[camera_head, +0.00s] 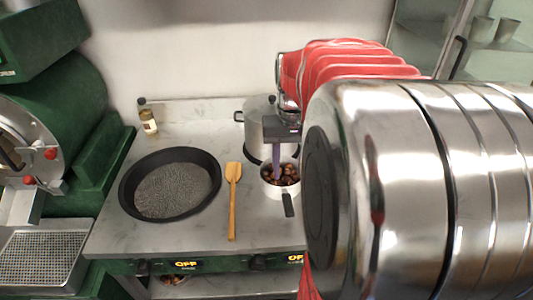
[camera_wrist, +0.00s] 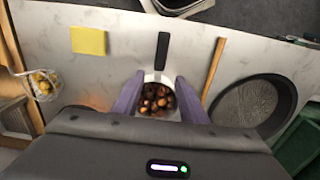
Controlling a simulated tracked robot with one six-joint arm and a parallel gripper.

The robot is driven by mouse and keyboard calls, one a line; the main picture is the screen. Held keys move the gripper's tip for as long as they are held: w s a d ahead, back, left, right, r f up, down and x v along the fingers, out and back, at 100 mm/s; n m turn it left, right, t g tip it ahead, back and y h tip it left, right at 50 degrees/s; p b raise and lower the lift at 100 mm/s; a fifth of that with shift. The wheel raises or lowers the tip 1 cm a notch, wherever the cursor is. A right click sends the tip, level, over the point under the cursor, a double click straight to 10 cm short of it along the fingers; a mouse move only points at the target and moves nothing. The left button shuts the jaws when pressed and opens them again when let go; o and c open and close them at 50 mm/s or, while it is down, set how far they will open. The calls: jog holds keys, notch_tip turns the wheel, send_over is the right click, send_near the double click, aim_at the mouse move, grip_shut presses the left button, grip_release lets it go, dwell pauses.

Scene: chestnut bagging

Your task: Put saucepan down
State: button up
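The saucepan is small and white with a black handle and holds brown chestnuts. It shows in the head view (camera_head: 267,188) at counter level, right of the wooden spatula, its handle pointing towards the front. In the wrist view the saucepan (camera_wrist: 162,52) is centred with its handle pointing up the picture. My gripper (camera_wrist: 160,80) has its two purple fingers spread apart, one on each side of the saucepan, overlapping its rim. Whether they press on it or stand free is unclear. In the head view one finger of my gripper (camera_head: 276,175) shows at the saucepan; the other is hidden.
A wooden spatula (camera_head: 232,200) and a black frying pan (camera_head: 128,203) lie left of the saucepan. A steel pot (camera_head: 250,130) stands behind. A jar (camera_head: 148,122) is at the back left. The wrist view shows a yellow sponge (camera_wrist: 89,40) and a glass bowl (camera_wrist: 44,86).

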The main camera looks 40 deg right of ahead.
jog(key=shift+a, duration=0.15)
jog(key=s+a+r+n+t, duration=0.1)
jog(key=s+a+n+t, duration=0.1)
jog(key=a, duration=0.9)
jog(key=s+a+r+n+t, duration=0.1)
jog(key=s+a+n+t, duration=0.1)
jog(key=a, duration=1)
jog(key=n+t, duration=0.1)
jog(key=n, duration=0.1)
jog(key=shift+r+n+t, duration=0.25)
jog(key=shift+n+t, duration=0.05)
jog(key=shift+n, duration=0.1)
jog(key=shift+s, duration=0.1)
